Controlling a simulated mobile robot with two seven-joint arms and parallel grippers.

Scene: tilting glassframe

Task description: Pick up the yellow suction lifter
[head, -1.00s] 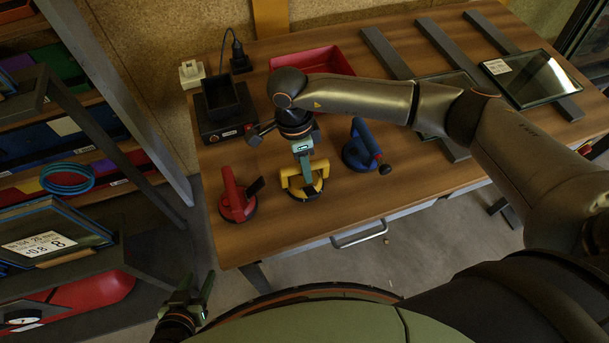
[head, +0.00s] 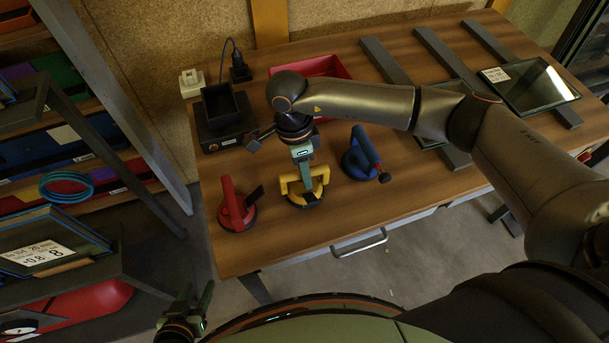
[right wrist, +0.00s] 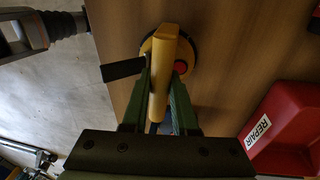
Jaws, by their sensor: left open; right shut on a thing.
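The yellow suction lifter (head: 318,184) is near the table's front edge, between a red lifter (head: 234,207) and a blue lifter (head: 362,156). My right gripper (head: 306,178) reaches down from above and is shut on the yellow lifter's handle. In the right wrist view the yellow handle (right wrist: 163,70) lies between the green fingers of my right gripper (right wrist: 162,90), with the round dark cup behind it. I cannot tell whether the cup touches the table. My left gripper (head: 190,303) is open and empty, low at the left, off the table.
A red bin (head: 338,68) marked REPAIR in the wrist view stands behind my right arm. A black box (head: 222,108) is at the table's left. Dark rails (head: 440,50) bear glass panels (head: 530,78) at the right. A shelf rack with panels (head: 55,240) stands left.

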